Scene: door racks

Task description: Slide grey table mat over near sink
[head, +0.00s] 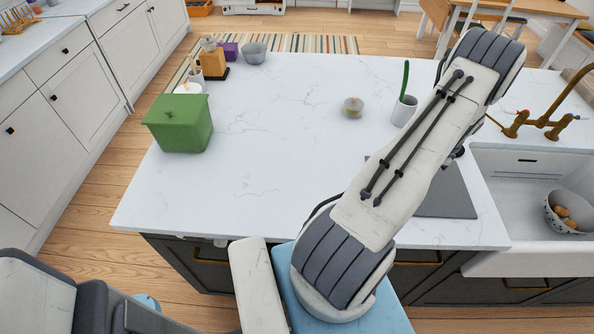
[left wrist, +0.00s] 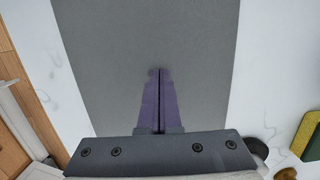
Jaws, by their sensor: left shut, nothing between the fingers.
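The grey table mat (head: 447,193) lies flat on the white island counter, just left of the sink (head: 520,185). My arm covers its left part in the head view. In the left wrist view the mat (left wrist: 110,60) runs as a wide grey band under my left gripper. My left gripper (left wrist: 160,72) is shut and empty, its purple fingers together over the mat. I cannot tell whether the fingertips touch it. In the head view my left gripper is hidden behind the arm. My right gripper is in neither view.
A green box (head: 180,122) sits at the left. The counter's middle (head: 260,150) is clear. A bowl (head: 568,211) lies in the sink. A yellow-green sponge (left wrist: 311,140) shows beside the mat.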

